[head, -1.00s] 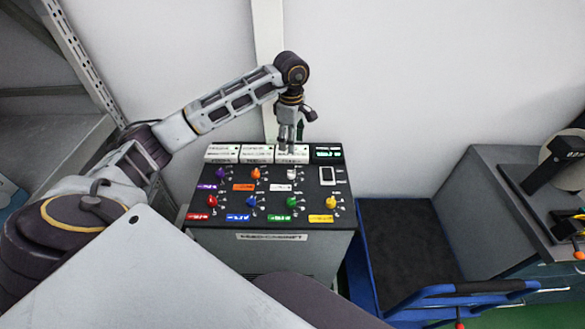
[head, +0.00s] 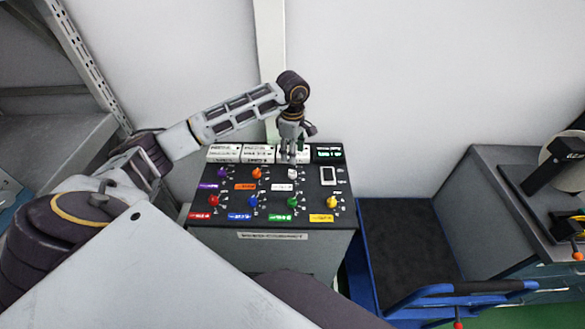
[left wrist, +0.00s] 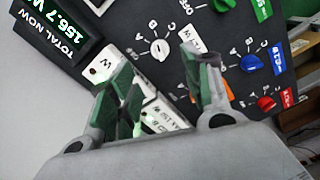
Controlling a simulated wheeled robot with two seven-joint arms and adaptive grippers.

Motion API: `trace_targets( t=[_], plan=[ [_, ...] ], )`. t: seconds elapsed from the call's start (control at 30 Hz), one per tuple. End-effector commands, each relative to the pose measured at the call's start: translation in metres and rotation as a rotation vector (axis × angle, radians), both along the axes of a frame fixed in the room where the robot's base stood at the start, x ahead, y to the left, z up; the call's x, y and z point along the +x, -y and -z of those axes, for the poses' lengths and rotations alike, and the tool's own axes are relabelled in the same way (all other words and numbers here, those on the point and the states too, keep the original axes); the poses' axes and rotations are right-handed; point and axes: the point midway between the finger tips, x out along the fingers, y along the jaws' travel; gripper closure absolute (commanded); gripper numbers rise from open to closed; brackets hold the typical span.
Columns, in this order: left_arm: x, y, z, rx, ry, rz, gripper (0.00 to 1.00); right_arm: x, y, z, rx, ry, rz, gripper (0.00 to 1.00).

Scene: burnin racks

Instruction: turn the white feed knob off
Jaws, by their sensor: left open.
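The white feed knob (head: 292,174) is in the top row of the black control panel (head: 273,187), third from the left, above a white label. In the left wrist view the white knob (left wrist: 160,48) shows as a round dial with a pointer and printed marks around it. My left gripper (head: 292,160) points down just above and behind the knob. In the left wrist view its green-padded fingers (left wrist: 157,72) are apart, with the knob seen beyond the gap between the tips. They appear not to touch it. My right gripper is not in view.
Purple (head: 222,174), orange (head: 257,173), red (head: 213,200), blue (head: 251,201), green (head: 292,202) and yellow (head: 331,202) knobs are close by. Meters (head: 225,153) line the panel's back. A blue cart (head: 400,250) stands to the right.

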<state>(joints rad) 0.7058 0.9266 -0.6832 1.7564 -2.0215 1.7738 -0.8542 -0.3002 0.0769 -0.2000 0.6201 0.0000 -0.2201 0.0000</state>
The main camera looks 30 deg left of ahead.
Motion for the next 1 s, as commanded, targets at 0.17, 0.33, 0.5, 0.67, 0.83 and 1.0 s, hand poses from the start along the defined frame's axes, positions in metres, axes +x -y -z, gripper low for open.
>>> trace_targets(
  t=[0.17, 0.33, 0.5, 0.67, 0.83, 1.0],
  plan=[
    [-0.001, 0.0, 0.022, 0.0, -0.003, -0.002, 0.51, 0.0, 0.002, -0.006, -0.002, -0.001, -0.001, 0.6],
    [-0.001, 0.001, 0.043, -0.001, -0.002, -0.001, 0.51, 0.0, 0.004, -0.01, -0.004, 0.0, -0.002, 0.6],
    [-0.001, 0.0, 0.065, 0.0, -0.002, -0.001, 0.51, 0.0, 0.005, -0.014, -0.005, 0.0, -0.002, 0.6],
    [0.0, 0.0, 0.08, -0.001, 0.0, -0.001, 0.51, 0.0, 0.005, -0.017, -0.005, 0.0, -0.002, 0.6],
    [0.0, 0.0, 0.089, 0.001, 0.0, -0.001, 0.51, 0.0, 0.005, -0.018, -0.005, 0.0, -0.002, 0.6],
    [0.0, 0.0, 0.091, 0.001, 0.001, -0.001, 0.51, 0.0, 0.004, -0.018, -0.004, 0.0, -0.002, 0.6]
  ],
)
